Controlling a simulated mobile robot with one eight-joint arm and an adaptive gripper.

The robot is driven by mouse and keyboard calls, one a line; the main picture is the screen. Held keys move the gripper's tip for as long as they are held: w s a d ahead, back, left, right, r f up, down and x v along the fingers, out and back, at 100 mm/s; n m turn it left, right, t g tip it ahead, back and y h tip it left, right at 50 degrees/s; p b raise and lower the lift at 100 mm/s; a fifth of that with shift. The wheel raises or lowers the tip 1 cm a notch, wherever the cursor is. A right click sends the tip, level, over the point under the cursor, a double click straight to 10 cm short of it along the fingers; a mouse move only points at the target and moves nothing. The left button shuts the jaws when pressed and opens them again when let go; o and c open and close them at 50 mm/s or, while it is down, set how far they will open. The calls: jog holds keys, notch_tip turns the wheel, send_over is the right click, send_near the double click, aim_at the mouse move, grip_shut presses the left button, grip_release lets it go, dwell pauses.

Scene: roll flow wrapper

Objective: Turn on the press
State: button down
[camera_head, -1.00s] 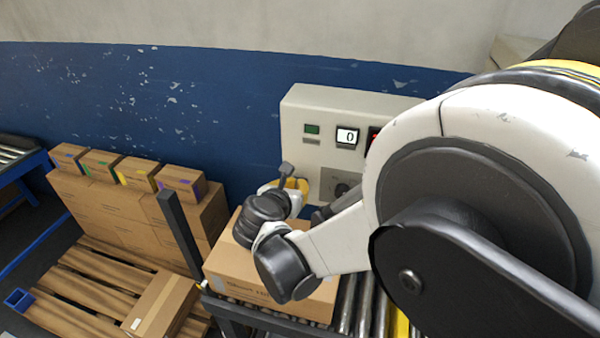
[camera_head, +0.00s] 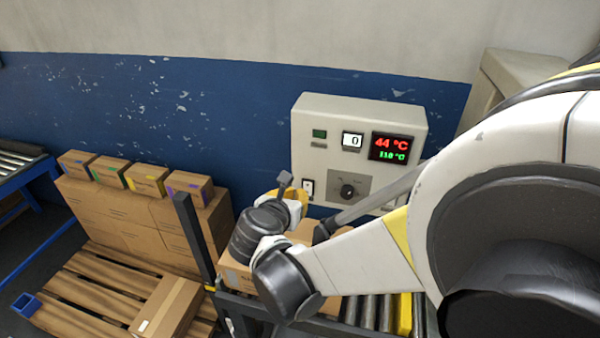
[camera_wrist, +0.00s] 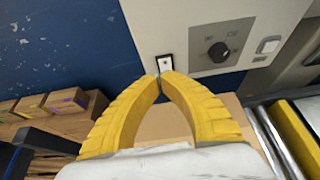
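The press control panel (camera_head: 370,107) is a pale box on the blue wall. It has a small white rocker switch in a black frame (camera_head: 307,187), a black knob (camera_head: 348,190) and lit displays. In the wrist view the switch (camera_wrist: 166,63) sits just beyond the tips of my gripper (camera_wrist: 160,77), and the knob (camera_wrist: 217,52) is to its right. My gripper's yellow fingers meet at their tips with nothing held. In the head view my gripper (camera_head: 292,194) is just left of the switch, partly hidden by the wrist. I cannot tell whether the tips touch the switch.
A cardboard box (camera_head: 237,276) lies on the roller conveyor (camera_head: 376,309) below the panel, largely behind my arm. Stacked boxes (camera_head: 130,222) stand on a wooden pallet to the left. A dark post (camera_head: 194,235) rises between pallet and conveyor.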

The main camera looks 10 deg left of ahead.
jog(key=s+r+p, duration=0.1)
jog(key=s+r, duration=0.2)
jog(key=shift+s+r+p, duration=0.3)
jog(key=shift+r+p, duration=0.1)
jog(key=shift+s+a, duration=0.1)
jog(key=w+d+r+n+t+y, duration=0.2)
jog(key=d+r+n+t+y, duration=0.1)
jog(key=r+n, duration=0.7)
jog(key=w+d+r+n+t+y, duration=0.2)
jog(key=d+r+n+t+y, duration=0.15)
jog(key=r+n, duration=0.55)
jog(key=s+d+f+n+g+h, duration=0.2)
jog(key=s+d+f+n+g, duration=0.4)
jog(key=s+d+f+n, duration=0.2)
jog(key=s+d+f+n+g+h, duration=0.2)
jog(key=s+d+f+n+g, duration=0.4)
jog(key=d, duration=0.7)
jog(key=s+f+n, duration=0.2)
jog(key=s+n, duration=0.2)
jog(key=s, duration=0.1)
jog(key=shift+s+d+f+n+h, duration=0.3)
jog(key=shift+f+h, duration=0.05)
